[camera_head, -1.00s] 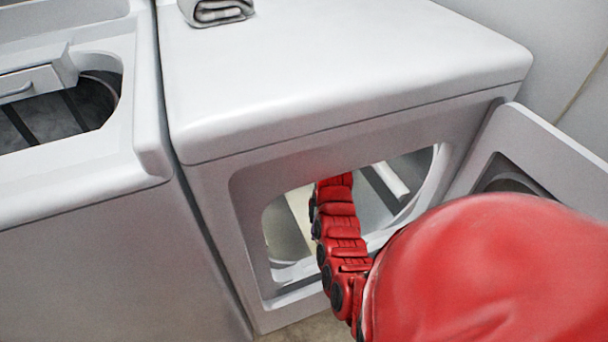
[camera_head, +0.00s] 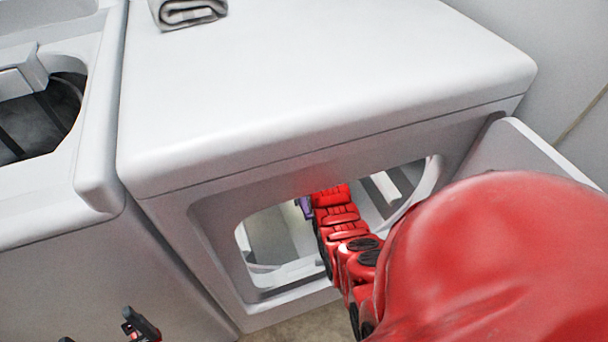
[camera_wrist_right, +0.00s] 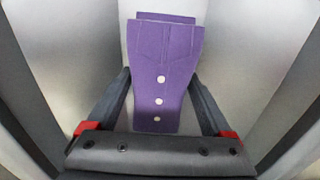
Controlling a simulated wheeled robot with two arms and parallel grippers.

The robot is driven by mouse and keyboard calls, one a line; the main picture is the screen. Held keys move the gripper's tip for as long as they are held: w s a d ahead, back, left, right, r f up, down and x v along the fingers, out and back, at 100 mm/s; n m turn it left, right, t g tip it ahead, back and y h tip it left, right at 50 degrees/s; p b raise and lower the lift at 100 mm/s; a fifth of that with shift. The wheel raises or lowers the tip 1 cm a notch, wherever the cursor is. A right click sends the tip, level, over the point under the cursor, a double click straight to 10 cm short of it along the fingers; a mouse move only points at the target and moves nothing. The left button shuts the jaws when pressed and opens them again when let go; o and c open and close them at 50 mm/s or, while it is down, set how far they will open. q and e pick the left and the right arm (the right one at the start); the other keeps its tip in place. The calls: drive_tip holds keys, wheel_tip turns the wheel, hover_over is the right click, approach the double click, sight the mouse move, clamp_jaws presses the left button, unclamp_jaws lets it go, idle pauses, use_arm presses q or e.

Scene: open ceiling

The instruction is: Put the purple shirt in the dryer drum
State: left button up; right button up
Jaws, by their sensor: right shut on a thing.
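The purple shirt (camera_wrist_right: 165,70), with a row of pale buttons, is between the two fingers of my right gripper (camera_wrist_right: 163,95), which is shut on it in the right wrist view. Grey metallic walls surround it there. In the head view my red right arm reaches through the opening of the dryer drum (camera_head: 275,225), and a small bit of the shirt (camera_head: 305,207) shows beside the arm inside. The right fingers are hidden in that view. Part of my left gripper (camera_head: 138,328) shows at the bottom left edge, clear of the machines; its jaw state is unclear.
The white dryer (camera_head: 330,85) has its door (camera_head: 530,155) swung open to the right. A folded grey towel (camera_head: 190,10) lies on top. A white washer (camera_head: 55,225) with an open top stands to the left.

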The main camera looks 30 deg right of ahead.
drive_tip(key=shift+w+f, duration=0.1)
drive_tip(key=shift+w, duration=0.05)
wheel_tip(320, 180, down, 7)
drive_tip(key=shift+r+b, duration=0.15)
drive_tip(key=shift+b, duration=1)
drive_tip(key=shift+f+b, duration=0.6)
drive_tip(key=shift+f, duration=0.85)
drive_tip(key=o, duration=1.4)
drive_tip(key=shift+f, duration=0.1)
drive_tip(key=shift+r, duration=0.3)
wheel_tip(320, 180, up, 12)
drive_tip(key=p, duration=0.3)
drive_tip(key=shift+f+p, duration=0.15)
drive_tip(key=shift+p, duration=0.15)
drive_tip(key=shift+d+f, duration=0.1)
